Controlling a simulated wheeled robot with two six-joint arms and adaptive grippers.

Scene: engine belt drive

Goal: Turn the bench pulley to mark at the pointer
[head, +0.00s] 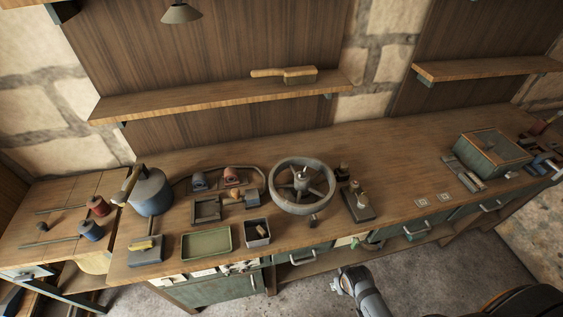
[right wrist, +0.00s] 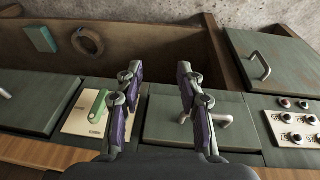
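The bench pulley (head: 302,184), a large grey spoked wheel, lies flat on the middle of the wooden bench. A small dark piece (head: 313,218) sits at its front rim; I cannot tell whether it is the pointer. The mark is too small to make out. My right gripper (right wrist: 158,76) is open and empty in the right wrist view, above green drawer fronts. In the head view my right arm's end (head: 358,287) is in front of the bench, below and right of the pulley, not touching it. My left gripper is not in view.
A dark block with a post (head: 358,203) stands right of the pulley. A small bin (head: 257,232), a green tray (head: 206,243) and a blue-grey can (head: 150,190) stand left. Drawer handles (head: 302,258) stick out from the bench front. The bench top right of the block is mostly clear.

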